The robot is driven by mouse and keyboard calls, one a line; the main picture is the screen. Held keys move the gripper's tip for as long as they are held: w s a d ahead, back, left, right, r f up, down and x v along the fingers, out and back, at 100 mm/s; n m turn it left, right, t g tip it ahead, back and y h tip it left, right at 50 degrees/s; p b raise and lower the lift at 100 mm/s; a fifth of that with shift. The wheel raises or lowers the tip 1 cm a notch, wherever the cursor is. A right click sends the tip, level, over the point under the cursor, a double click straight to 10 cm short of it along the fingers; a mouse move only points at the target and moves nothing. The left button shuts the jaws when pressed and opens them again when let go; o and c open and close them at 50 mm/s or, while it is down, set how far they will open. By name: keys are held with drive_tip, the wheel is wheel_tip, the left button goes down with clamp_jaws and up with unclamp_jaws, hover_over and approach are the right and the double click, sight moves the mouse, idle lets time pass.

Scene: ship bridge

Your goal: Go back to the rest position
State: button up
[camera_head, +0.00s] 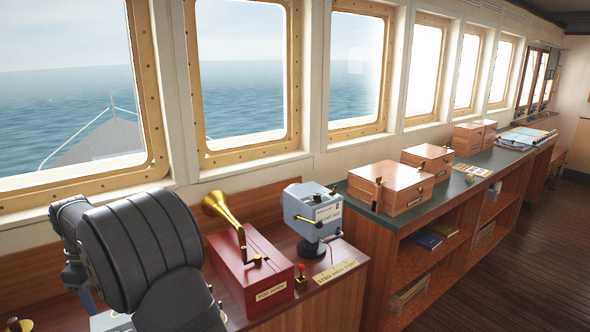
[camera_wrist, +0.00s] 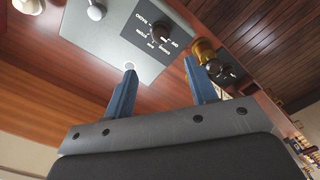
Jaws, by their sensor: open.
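My gripper (camera_wrist: 161,66) is open in the wrist view, its two blue fingers apart with nothing between them. A grey control box (camera_wrist: 125,30) with a black rotary knob (camera_wrist: 161,30) lies beyond the fingertips. The left fingertip overlaps the box's edge in the picture, close to a pale round button. A brass fitting (camera_wrist: 203,50) shows right by the right finger. I cannot tell whether either finger touches anything. In the head view my dark arm fills the lower left and hides most of the gripper.
A red box with a brass horn (camera_head: 250,272) stands just right of my arm in the head view. A blue-grey device (camera_head: 312,212) stands beside it. Wooden boxes (camera_head: 390,187) sit on the green-topped counter further right. Windows run along the wall behind.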

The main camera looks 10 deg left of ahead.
wheel_tip(320, 180, down, 13)
drive_tip(key=shift+f, duration=0.1)
idle(0.3)
